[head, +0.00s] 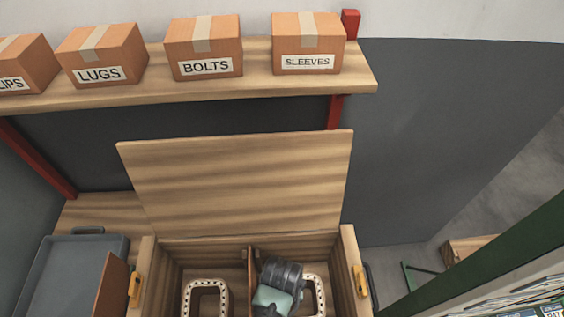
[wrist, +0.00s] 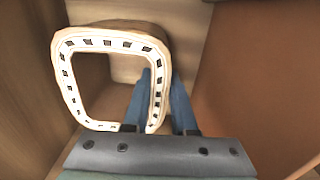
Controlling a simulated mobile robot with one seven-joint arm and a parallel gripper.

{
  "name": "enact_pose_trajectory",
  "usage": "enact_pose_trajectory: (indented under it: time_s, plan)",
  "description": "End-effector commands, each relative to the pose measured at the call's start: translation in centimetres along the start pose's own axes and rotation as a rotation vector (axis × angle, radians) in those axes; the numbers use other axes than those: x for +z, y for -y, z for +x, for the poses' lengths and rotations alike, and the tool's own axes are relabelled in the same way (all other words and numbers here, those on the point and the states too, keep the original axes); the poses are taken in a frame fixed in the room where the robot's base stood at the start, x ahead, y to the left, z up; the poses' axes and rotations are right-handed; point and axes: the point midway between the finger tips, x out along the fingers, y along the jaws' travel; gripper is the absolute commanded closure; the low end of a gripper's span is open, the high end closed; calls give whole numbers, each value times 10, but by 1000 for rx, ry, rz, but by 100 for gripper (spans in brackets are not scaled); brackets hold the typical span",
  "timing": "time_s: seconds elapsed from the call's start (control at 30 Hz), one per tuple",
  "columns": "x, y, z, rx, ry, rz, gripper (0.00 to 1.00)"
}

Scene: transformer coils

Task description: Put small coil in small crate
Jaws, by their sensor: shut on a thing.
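A cream, ring-shaped coil with dark slots (wrist: 107,43) fills the left of the wrist view. My gripper (wrist: 163,98) is shut on its right side, with one blue finger inside the ring and one outside. In the head view, my gripper (head: 272,298) is in the right compartment of an open wooden chest (head: 347,265), and this coil (head: 319,292) shows partly behind it. A second cream coil (head: 207,284) lies in the left compartment. I cannot tell whether the held coil touches the chest floor. No crate is clearly identifiable as the small one.
A thin divider (head: 250,275) separates the compartments. The chest's lid (head: 240,185) stands raised behind. A shelf (head: 200,92) with labelled boxes hangs above. A wooden object (head: 465,248) is on the floor at right.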

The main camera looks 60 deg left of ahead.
Motion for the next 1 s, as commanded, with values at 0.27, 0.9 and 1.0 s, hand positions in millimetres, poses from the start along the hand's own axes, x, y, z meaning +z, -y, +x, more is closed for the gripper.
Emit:
enact_pose_trajectory:
  time_s: [0.27, 0.9, 1.0]
  plan:
    - [-1, -1, 0, 2, -4, 0, 100]
    - [0, 0, -2, 1, -2, 0, 45]
    - [-1, 0, -14, 2, -3, 0, 45]
